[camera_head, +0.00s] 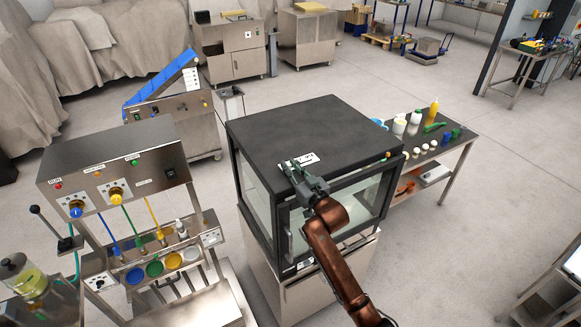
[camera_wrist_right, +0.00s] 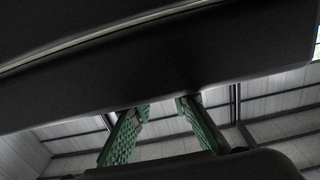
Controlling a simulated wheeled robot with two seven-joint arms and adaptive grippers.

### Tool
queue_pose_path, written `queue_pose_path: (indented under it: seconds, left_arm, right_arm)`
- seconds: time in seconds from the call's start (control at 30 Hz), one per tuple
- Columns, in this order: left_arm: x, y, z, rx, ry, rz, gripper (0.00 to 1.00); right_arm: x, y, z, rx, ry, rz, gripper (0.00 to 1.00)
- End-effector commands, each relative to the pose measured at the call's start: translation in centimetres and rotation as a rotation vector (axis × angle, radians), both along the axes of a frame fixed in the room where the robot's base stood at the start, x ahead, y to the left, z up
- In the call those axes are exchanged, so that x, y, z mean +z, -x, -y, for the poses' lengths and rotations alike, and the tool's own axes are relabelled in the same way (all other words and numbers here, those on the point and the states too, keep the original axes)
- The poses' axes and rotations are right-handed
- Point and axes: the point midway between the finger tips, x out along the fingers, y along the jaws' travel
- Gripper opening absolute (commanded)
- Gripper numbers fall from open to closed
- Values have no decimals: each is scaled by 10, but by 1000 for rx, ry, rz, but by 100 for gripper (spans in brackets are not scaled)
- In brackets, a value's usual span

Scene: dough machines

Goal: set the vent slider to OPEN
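The vent label plate (camera_head: 305,159), white with dark lettering, lies on the black top of the glass-fronted oven cabinet (camera_head: 312,125), near its front edge. The lettering is too small to read, and I cannot make out the slider itself. My right gripper (camera_head: 291,166) is at the left end of the plate, over the front edge of the top. In the right wrist view my right gripper's green fingers (camera_wrist_right: 163,106) stand apart with nothing visible between them. Their tips end at a dark overhanging surface (camera_wrist_right: 180,75), so contact is unclear. My left gripper is not in view.
A dough machine (camera_head: 120,165) with knobs and coloured cups stands left of the oven. A side table (camera_head: 440,155) with bottles and small items stands to its right. Steel machines stand behind. The space above the black top is clear beyond my gripper.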

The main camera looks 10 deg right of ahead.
Motion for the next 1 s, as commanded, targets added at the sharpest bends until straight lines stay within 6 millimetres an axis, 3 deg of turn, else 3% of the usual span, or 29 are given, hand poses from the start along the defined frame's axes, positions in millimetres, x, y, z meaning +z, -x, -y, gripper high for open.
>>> queue_pose_path:
  seconds: [0.23, 0.77, 0.87, 1.0]
  left_arm:
    - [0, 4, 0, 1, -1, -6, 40]
    - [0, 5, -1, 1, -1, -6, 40]
    - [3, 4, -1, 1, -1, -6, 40]
    - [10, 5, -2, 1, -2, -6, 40]
  right_arm:
    - [0, 0, 0, 0, 0, 0, 0]
    - [0, 0, 1, 0, 0, -1, 0]
    - [0, -3, 10, -2, 3, -2, 0]
    - [1, -15, 42, -6, 8, -1, 0]
